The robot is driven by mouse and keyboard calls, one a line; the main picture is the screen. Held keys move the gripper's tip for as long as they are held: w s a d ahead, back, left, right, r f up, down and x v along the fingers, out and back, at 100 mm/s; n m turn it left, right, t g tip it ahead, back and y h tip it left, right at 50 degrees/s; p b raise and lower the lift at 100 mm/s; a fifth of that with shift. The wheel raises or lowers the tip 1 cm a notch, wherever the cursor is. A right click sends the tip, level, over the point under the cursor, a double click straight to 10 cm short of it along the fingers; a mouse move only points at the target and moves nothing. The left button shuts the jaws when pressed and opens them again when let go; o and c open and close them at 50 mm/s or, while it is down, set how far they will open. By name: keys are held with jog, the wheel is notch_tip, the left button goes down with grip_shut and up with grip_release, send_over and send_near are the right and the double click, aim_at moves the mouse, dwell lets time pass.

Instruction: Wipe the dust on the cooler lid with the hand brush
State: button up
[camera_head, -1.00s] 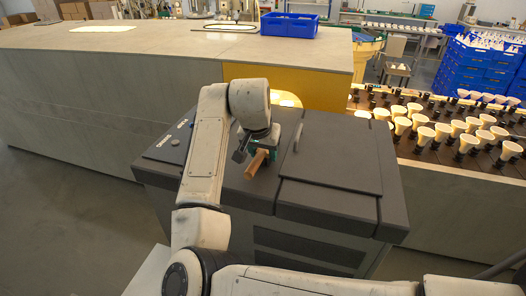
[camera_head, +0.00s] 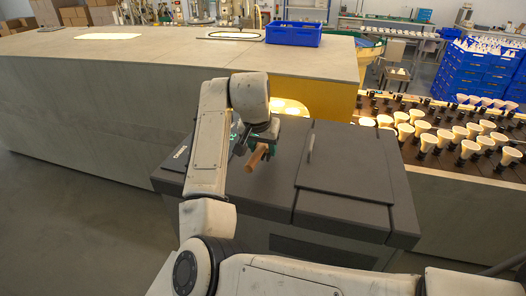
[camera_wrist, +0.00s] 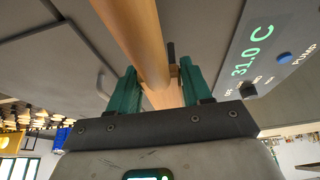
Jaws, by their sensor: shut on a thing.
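The cooler (camera_head: 290,195) is a dark grey box in front of the long counter. Its top has a raised right panel with a bar handle (camera_head: 310,146), which looks like the lid (camera_head: 350,165). My gripper (camera_head: 262,140) is over the top, left of that panel. It is shut on the hand brush (camera_head: 257,157), whose wooden handle points down toward the front in the head view. In the wrist view the green fingers of my gripper (camera_wrist: 160,85) hold the wooden brush (camera_wrist: 135,35). The bristles and any contact are hidden. I cannot make out dust.
A control panel (camera_wrist: 265,60) reading 31.0 C, with a blue pump button, is on the cooler top. The long counter (camera_head: 150,55) stands behind, with a blue crate (camera_head: 292,29). Racks of bulbs (camera_head: 440,135) are to the right. Open floor lies left.

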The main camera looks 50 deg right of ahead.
jog(key=shift+r, duration=1.7)
jog(key=shift+s, duration=0.1)
